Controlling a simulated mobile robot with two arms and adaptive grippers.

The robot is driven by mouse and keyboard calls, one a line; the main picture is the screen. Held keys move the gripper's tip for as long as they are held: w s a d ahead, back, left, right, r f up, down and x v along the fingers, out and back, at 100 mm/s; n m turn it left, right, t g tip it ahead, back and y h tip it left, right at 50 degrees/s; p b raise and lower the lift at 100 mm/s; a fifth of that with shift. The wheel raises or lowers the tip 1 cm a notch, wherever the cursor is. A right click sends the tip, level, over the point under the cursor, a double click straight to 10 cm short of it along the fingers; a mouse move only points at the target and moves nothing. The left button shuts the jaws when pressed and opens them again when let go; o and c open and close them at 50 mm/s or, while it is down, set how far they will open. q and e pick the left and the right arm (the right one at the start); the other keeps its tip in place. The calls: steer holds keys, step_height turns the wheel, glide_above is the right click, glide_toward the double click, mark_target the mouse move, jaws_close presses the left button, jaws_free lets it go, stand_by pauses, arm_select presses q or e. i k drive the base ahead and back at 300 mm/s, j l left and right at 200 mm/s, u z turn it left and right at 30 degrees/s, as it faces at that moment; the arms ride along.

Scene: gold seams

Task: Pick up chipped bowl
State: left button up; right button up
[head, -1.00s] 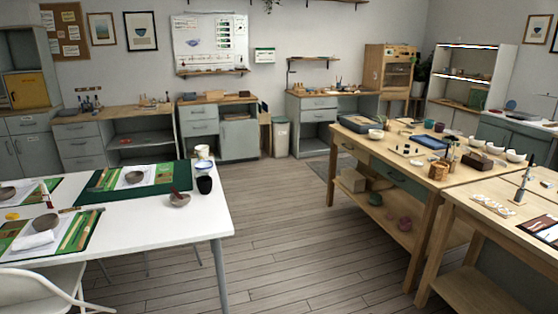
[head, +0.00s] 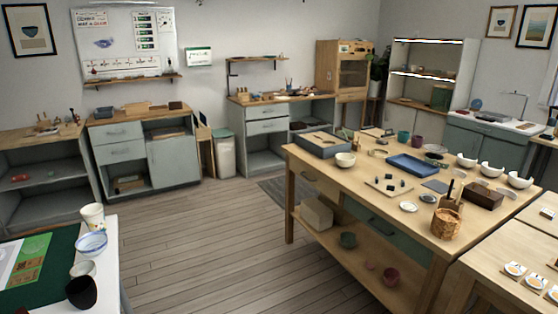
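No single bowl stands out for certain as the chipped bowl. Three white bowls stand in a row at the right end of the wooden worktable (head: 330,172): a left one (head: 467,160), a middle one (head: 491,169) and a right one (head: 519,180). Their rims look uneven, as if notched, but they are small in view. A cream bowl (head: 345,160) sits near the table's left end. A blue-and-white bowl (head: 91,244) is on the white table at lower left, with a dark cup (head: 81,292) nearby. Neither of my grippers is in view.
Another wooden table (head: 510,252) stands close at lower right. The wood floor (head: 205,240) between the white table and the worktable is clear.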

mark_target(345, 161)
steer(key=i+z, duration=0.1)
steer(key=i, duration=0.9)
steer(key=i+j, duration=0.2)
steer(key=i, duration=0.8)
steer(key=i+l+z, duration=0.05)
